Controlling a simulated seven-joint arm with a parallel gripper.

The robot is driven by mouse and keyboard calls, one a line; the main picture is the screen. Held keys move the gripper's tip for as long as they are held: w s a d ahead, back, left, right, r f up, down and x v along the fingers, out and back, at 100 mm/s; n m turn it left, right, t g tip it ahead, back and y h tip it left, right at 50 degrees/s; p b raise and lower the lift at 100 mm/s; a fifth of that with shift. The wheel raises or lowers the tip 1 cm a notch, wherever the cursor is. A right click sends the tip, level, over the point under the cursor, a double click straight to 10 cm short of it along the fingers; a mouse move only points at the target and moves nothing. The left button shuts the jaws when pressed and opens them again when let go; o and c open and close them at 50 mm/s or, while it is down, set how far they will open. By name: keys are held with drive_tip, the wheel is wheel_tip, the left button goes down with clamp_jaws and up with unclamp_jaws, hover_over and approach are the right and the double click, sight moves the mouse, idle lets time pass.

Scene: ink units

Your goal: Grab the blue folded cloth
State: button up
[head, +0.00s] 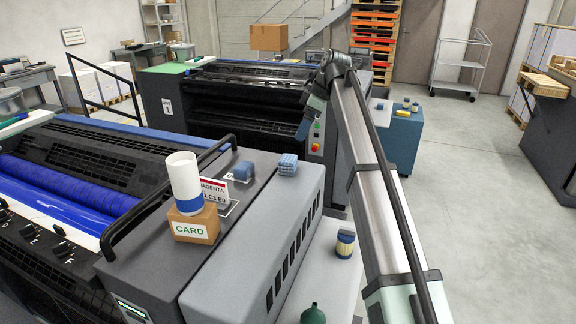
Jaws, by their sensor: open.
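A small light-blue block with a checked or layered look, apparently the folded cloth (288,164), lies on the grey top of the near machine, close to its back right edge. My gripper (303,131) hangs from the bent end of my arm, above and slightly right of the checked block in the picture. It is open, seen small and from the side, with nothing visible in it. The gap between it and the cloth is hard to judge.
A blue-and-cream tin (345,243) stands on a lower white surface at right.

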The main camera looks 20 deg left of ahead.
sight(288, 158)
drive_tip(key=x, duration=0.8)
drive_tip(key=shift+x, duration=2.8)
drive_tip(key=shift+s, duration=0.15)
drive_tip(key=c, duration=1)
drive_tip(key=shift+o, duration=0.2)
drive_tip(key=shift+r, duration=0.15)
